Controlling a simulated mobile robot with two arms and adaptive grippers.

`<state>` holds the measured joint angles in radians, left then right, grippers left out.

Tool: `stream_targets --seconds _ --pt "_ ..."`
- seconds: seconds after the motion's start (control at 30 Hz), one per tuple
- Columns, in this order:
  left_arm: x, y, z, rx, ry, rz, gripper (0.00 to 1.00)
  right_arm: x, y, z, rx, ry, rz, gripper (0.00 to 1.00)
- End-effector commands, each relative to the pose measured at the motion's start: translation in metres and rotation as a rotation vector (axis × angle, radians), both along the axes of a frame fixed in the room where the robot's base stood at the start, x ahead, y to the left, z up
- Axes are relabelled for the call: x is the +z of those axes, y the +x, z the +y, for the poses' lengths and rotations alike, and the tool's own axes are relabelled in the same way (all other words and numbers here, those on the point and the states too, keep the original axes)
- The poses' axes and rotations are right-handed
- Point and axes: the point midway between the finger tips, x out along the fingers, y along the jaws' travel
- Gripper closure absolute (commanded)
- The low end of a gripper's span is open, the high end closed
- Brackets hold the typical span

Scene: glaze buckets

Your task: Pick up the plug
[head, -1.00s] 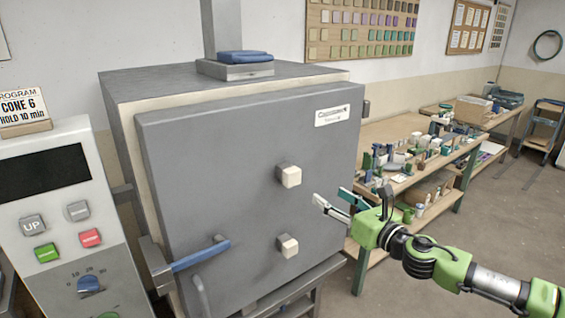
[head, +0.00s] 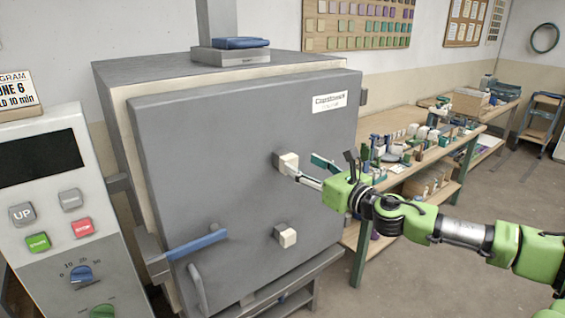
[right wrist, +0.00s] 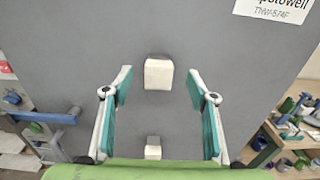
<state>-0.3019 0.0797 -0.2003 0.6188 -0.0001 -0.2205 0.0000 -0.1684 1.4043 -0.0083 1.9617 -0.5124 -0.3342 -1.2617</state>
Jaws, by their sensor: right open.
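Two pale plugs stick out of the grey kiln door (head: 215,185): an upper plug (head: 287,163) and a lower plug (head: 285,236). In the right wrist view the upper plug (right wrist: 158,74) lies between the open fingertips, and the lower plug (right wrist: 153,151) shows further down, near the palm. My right gripper (head: 300,166) is open and empty in front of the upper plug, with one finger overlapping its edge in the head view. I cannot tell whether they touch. My left gripper is not in view.
A blue door handle (head: 197,244) sits at the door's lower left. A control panel (head: 47,215) stands left of the kiln. A workbench (head: 395,178) crowded with small pots is behind my right arm. Open floor lies at the right.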

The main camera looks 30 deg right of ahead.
Motion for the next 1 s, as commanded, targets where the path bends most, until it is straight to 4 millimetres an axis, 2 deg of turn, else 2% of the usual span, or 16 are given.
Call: stream_targets --seconds 0.4,0.67,0.77,1.0 --pt "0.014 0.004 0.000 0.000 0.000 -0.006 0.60 0.003 0.020 0.004 0.004 0.002 -0.003 0.47" --pt "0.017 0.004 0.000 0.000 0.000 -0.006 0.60 0.002 0.025 0.006 0.009 0.000 -0.002 0.47" --pt "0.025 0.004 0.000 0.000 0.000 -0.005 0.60 0.004 0.033 0.005 0.006 0.003 -0.003 0.47" --pt "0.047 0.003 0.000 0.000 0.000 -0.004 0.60 0.003 0.063 0.004 0.007 0.004 -0.005 0.47"
